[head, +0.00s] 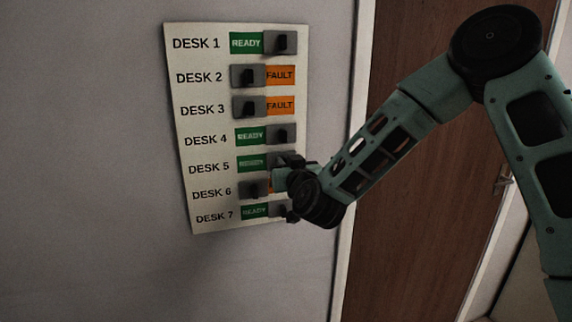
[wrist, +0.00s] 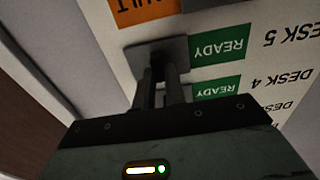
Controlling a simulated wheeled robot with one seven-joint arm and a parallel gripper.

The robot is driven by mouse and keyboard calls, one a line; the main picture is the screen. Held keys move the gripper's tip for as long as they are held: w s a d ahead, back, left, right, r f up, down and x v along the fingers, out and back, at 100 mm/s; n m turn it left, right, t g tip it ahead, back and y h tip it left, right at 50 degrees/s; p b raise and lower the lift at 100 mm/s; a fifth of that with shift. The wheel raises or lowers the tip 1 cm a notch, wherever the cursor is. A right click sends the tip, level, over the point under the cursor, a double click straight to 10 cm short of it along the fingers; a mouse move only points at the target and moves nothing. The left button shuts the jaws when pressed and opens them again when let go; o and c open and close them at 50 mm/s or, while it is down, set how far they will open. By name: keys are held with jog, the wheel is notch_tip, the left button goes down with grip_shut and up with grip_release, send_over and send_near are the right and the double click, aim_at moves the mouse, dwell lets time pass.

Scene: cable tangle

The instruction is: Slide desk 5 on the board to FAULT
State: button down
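The desk 5 row on the white board (head: 213,220) shows green READY, with its grey slider (head: 273,158) at the right end, partly hidden by my gripper. In the wrist view the board is upside down, and the desk 5 slider plate (wrist: 177,48) lies beside its green READY label (wrist: 220,47). My gripper (wrist: 160,75) reaches this slider, its two fingers close together with a narrow gap, their tips around the dark knob. It appears shut on the knob, though the contact is partly hidden. In the head view my gripper (head: 284,176) is at the board's lower right.
The desk 4 slider (head: 281,135) is just above and the desk 6 slider (head: 254,189) just below, close to my gripper. Desks 2, 3 and 6 show orange; desks 1, 4 and 7 show READY. A brown door (head: 400,210) is to the right.

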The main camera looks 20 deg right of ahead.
jog(key=a+b, duration=0.2)
jog(key=a, duration=0.5)
jog(key=shift+f+b, duration=0.1)
jog(key=shift+b, duration=0.25)
jog(key=shift+a, duration=0.55)
jog(key=c, duration=1.4)
grip_release()
jog(key=shift+a, duration=0.1)
jog(key=shift+c, duration=0.2)
jog(key=s+b, duration=0.4)
jog(key=s, duration=1.3)
jog(key=shift+s, duration=0.2)
